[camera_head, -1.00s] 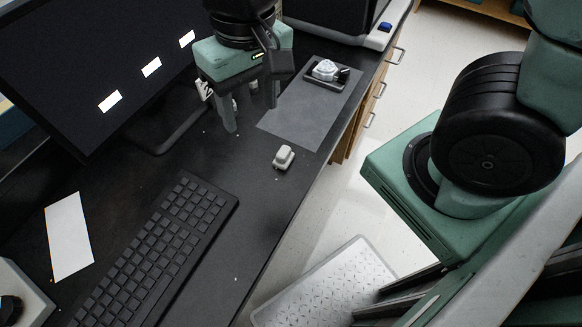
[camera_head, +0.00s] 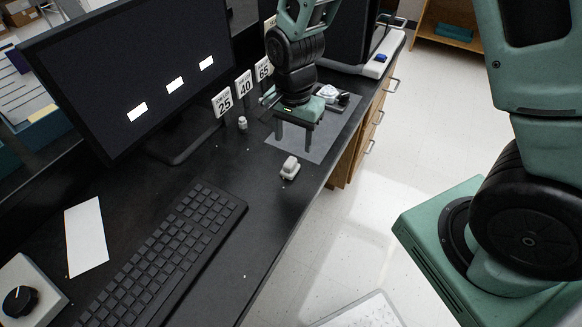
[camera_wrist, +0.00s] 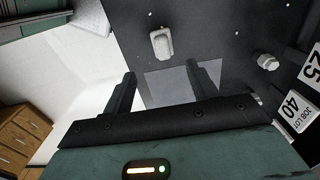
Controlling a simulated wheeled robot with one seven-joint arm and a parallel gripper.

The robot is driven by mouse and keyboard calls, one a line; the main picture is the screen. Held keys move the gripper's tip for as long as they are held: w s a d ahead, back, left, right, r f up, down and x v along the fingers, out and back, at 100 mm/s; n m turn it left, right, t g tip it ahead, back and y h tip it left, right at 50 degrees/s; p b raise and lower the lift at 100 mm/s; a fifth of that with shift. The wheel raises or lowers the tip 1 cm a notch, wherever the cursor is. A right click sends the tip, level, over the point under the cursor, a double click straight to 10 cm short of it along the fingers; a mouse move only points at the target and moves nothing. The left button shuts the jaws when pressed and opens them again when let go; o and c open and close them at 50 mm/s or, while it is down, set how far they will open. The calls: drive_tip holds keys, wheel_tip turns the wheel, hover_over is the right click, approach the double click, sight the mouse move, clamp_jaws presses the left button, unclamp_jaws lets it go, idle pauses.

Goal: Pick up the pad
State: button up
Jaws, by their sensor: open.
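A small pale block (camera_head: 290,168) with a raised top lies on the black desk. It also shows in the wrist view (camera_wrist: 161,42), just beyond my fingertips. A flat grey sheet (camera_head: 322,146) lies behind it, and part of the sheet shows between my fingers in the wrist view (camera_wrist: 175,88). I cannot tell for sure which of these the task calls the pad. My gripper (camera_head: 294,139) points down over the sheet, behind the block. In the wrist view my gripper (camera_wrist: 161,72) is open, its fingers wide apart and empty.
A keyboard (camera_head: 165,255) and white card (camera_head: 86,235) lie at the front left. A monitor (camera_head: 130,75), number signs (camera_head: 244,89) and a small metal piece (camera_head: 243,123) stand left. A dark tray with a white piece (camera_head: 329,93) stands behind. The desk's right edge is close to the block.

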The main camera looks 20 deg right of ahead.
sight(291, 160)
drive_tip(key=f, duration=0.9)
drive_tip(key=shift+w+a+f+p, duration=0.15)
drive_tip(key=shift+w+p, duration=0.05)
drive_tip(key=shift+p, duration=0.1)
drive_tip(key=c, duration=1.1)
